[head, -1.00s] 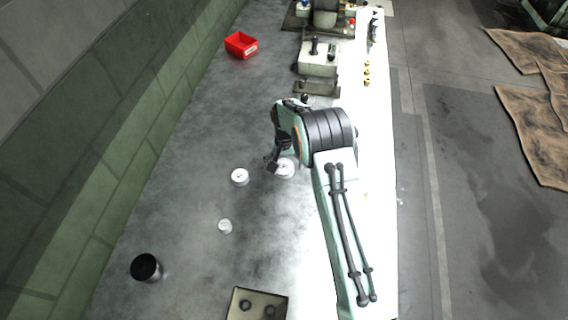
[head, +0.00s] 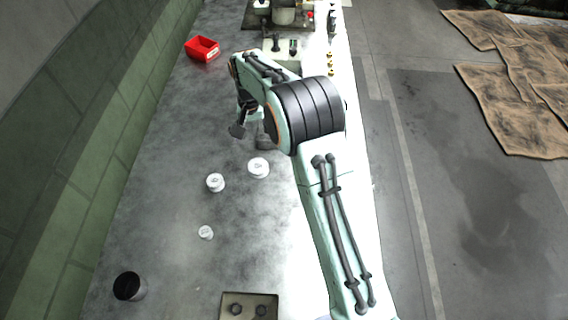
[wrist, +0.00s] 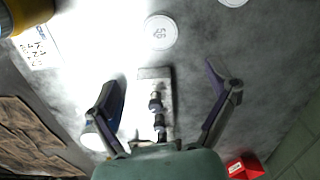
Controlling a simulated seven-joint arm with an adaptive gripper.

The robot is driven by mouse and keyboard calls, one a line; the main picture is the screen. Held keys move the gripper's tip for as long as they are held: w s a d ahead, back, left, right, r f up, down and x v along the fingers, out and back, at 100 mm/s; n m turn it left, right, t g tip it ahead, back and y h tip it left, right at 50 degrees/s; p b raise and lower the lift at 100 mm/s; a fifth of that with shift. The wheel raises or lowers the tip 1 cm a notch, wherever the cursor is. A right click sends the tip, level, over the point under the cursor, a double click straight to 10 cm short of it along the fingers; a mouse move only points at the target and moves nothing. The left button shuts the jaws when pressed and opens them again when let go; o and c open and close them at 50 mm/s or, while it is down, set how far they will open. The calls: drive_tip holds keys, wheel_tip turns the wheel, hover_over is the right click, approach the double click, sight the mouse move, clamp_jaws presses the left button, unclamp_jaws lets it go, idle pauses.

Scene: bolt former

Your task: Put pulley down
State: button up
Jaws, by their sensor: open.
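Three white round pulleys of differing size lie flat on the grey bench: the largest (head: 258,167), a middle one (head: 215,183) and a small one (head: 205,232). In the wrist view one pulley marked "56" (wrist: 160,32) lies ahead of the fingers, and part of another (wrist: 232,2) shows at the top edge. My gripper (head: 240,127) is open and empty, raised beyond the largest pulley toward the back of the bench. In the wrist view its fingers (wrist: 163,74) are spread wide, apart from any pulley.
A red bin (head: 203,49) stands at the back left; it also shows in the wrist view (wrist: 246,168). A black cup (head: 129,287) and a plate with two dark holes (head: 249,305) are at the front. Machine fixtures (head: 283,15) stand at the back. The bench's left middle is clear.

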drive_tip(key=s+d+r, duration=1.2)
drive_tip(key=s+r, duration=0.1)
drive_tip(key=s+d+r, duration=0.1)
drive_tip(key=s+d, duration=0.3)
drive_tip(key=s, duration=0.6)
drive_tip(key=shift+m+y, duration=0.3)
drive_tip(key=shift+o, duration=0.5)
drive_tip(key=s+d+f, duration=0.1)
drive_tip(key=s+f, duration=0.1)
drive_tip(key=s, duration=0.6)
drive_tip(key=shift+s+d, duration=0.2)
drive_tip(key=shift+s, duration=0.05)
